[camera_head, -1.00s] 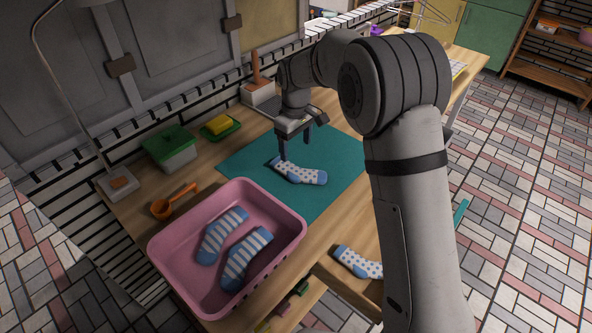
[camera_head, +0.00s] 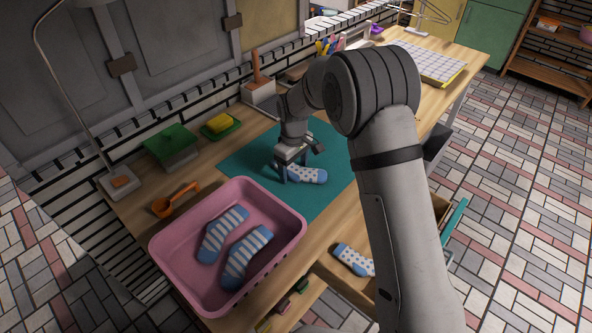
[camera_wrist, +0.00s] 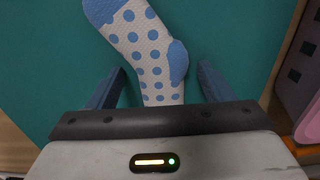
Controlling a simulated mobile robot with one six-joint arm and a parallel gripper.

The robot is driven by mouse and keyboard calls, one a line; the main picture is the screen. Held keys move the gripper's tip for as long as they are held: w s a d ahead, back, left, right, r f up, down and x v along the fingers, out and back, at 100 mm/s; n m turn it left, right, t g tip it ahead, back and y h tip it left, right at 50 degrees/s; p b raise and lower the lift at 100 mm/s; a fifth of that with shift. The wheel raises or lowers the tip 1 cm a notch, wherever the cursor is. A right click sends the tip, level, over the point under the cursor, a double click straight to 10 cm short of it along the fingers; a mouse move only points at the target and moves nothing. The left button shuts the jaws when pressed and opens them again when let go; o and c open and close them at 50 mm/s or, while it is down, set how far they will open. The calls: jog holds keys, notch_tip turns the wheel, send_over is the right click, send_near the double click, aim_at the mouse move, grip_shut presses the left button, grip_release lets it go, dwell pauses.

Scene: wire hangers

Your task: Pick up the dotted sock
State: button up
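A white sock with blue dots and a blue heel and toe (camera_head: 309,176) lies on the teal mat (camera_head: 240,160). My gripper (camera_head: 292,168) is low over its left end and hides that part in the head view. In the wrist view my gripper (camera_wrist: 161,70) is open, one finger on each side of the dotted sock (camera_wrist: 147,45). The fingers appear apart from the cloth. A second dotted sock (camera_head: 352,259) lies lower down, in what looks like an open drawer below the table edge, partly hidden by my arm.
A pink tub (camera_head: 168,247) with two striped socks (camera_head: 245,256) stands in front of the mat. An orange scoop (camera_head: 164,207), a green-lidded box (camera_head: 172,145) and a yellow sponge (camera_head: 219,123) are at the left. A lamp rises at the far left.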

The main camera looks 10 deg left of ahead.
jog(key=c, duration=1)
